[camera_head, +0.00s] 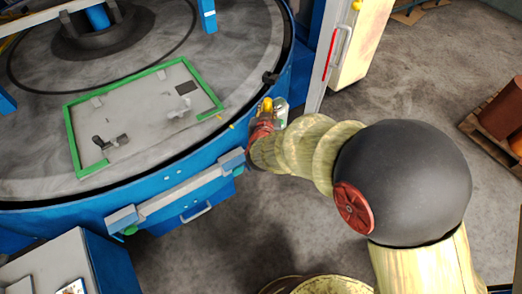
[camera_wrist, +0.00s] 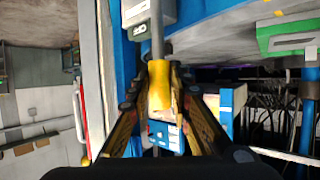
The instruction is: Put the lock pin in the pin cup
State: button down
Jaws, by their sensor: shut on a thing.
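The lock pin appears as a yellow cylinder (camera_wrist: 159,88) with a grey shaft (camera_wrist: 157,42) in the wrist view. My gripper (camera_wrist: 160,78) is shut on the yellow part, with a finger on each side. The shaft runs up beside a pale grey block with a green label (camera_wrist: 138,14); I cannot tell whether it touches or enters it. In the head view my gripper (camera_head: 262,118) is at the right rim of the round table, with the pin's yellow end (camera_head: 267,104) showing. A small pale and green part (camera_head: 281,112) is just right of it. I cannot identify the pin cup for certain.
The large round grey table (camera_head: 40,165) with a blue side carries a green-edged plate (camera_head: 72,140).

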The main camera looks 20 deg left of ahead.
notch_tip(320, 180, down, 10)
jog(key=a+b, duration=0.2)
jog(key=b, duration=0.1)
jog(key=shift+s+a+r+h, duration=0.15)
jog(key=shift+s+r+h, duration=0.1)
jog(key=shift+h, duration=0.05)
jog(key=shift+f, duration=0.15)
jog(key=c, duration=1.6)
grip_release()
jog(key=shift+c, duration=0.2)
